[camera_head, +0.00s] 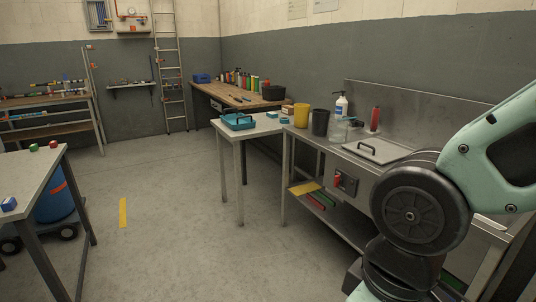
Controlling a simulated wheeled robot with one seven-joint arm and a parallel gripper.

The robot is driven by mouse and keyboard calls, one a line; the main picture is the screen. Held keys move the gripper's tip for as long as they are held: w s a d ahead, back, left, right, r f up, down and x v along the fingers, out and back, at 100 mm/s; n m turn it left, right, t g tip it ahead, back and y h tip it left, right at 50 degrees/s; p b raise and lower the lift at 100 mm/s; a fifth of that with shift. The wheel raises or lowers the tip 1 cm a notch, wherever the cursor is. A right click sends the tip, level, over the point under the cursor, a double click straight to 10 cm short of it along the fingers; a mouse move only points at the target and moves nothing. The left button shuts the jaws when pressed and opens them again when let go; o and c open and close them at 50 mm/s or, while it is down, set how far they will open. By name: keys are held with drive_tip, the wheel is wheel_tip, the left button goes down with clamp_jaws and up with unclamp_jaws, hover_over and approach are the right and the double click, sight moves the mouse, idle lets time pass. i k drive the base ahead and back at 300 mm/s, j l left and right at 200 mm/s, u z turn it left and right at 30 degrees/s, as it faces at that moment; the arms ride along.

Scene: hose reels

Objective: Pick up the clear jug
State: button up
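A clear, see-through vessel (338,131), which looks like the jug, stands on the steel counter (362,132) right of the middle. It is small and faint, and its handle cannot be made out. A dark cup (320,122) is just left of it, and a white bottle with a blue top (341,104) stands behind it. A red cylinder (375,118) is to its right. My arm fills the right side of the view, in front of the counter's right part. My gripper is out of view.
A yellow cup (301,115) stands left of the dark cup. A flat lid with a handle (378,149) lies on the counter. A white table (240,130) with a teal tray (237,121) adjoins the counter's left end. The grey floor (170,220) in the middle is clear.

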sight(338, 124)
drive_tip(key=i+u, duration=0.1)
drive_tip(key=i, duration=0.75)
drive_tip(key=i+u, duration=0.1)
drive_tip(key=i, duration=0.75)
drive_tip(key=i+z, duration=0.3)
drive_tip(key=i, duration=0.15)
drive_tip(key=i+z, duration=0.6)
drive_tip(key=i+j+z, duration=0.1)
drive_tip(key=i+z, duration=0.2)
